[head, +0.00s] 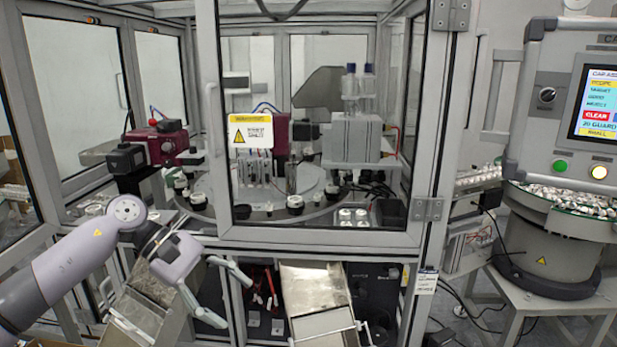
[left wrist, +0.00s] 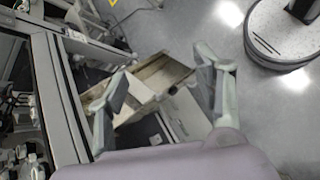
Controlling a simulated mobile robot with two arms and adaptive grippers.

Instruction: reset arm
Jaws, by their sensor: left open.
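My left gripper (head: 228,292) is open and empty in front of the machine's lower front, at the left of the middle in the head view. Its two fingers also show spread apart in the left wrist view (left wrist: 165,95). Nothing is between the fingertips, though a metal chute lies beyond them in the wrist view. My left arm comes in from the lower left of the head view. My right gripper is in neither view.
A metal chute (head: 312,290) slopes out below the glazed cell; another chute (head: 140,312) is beside my left gripper. The framed door (head: 325,215) stands in front of the rotary table. A bowl feeder (head: 560,240) and a control panel (head: 590,100) stand at the right.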

